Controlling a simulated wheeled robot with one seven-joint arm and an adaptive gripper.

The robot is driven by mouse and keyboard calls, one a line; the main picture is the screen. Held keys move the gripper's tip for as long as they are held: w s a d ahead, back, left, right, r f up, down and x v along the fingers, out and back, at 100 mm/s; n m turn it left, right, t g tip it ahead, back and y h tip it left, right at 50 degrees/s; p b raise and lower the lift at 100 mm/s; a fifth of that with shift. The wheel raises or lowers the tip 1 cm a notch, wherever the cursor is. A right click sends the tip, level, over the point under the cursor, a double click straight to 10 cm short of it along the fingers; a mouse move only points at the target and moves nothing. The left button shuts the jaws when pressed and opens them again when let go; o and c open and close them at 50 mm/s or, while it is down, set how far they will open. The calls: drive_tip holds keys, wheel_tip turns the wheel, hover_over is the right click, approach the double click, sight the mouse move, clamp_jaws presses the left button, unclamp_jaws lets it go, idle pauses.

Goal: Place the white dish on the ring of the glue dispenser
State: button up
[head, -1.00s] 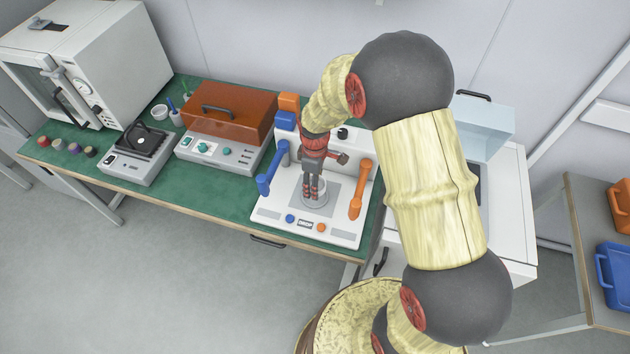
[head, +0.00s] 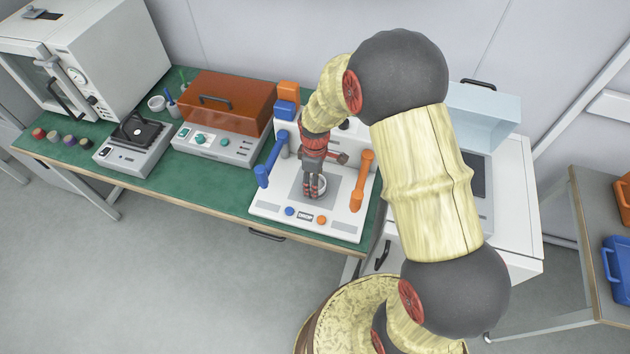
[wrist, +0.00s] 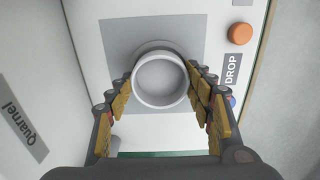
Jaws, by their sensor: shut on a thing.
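The white dish (wrist: 160,84) is a small round cup, seen from above in the wrist view between the two fingers. In the head view it shows as a small white rim (head: 321,185) beside the fingertips. My gripper (head: 313,194) points down and is shut on the dish; it also shows in the wrist view (wrist: 160,92). The white glue dispenser (head: 340,229) lies below, with a grey square plate on its base. A pale ring (wrist: 153,47) shows behind the dish's far edge; the dish hides most of it. I cannot tell whether dish and ring touch.
A blue lever (head: 266,170) and an orange lever (head: 360,182) rise on either side of my gripper. Blue (head: 290,211) and orange (head: 321,220) buttons sit at the dispenser's front. An orange-lidded device (head: 222,110) stands to the left. Green table surface is bare at the front left.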

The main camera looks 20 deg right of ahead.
drive_tip(key=shift+f, duration=0.35)
drive_tip(key=o, duration=1.3)
drive_tip(key=shift+o, duration=0.7)
drive_tip(key=shift+r, duration=0.15)
wheel_tip(320, 180, up, 12)
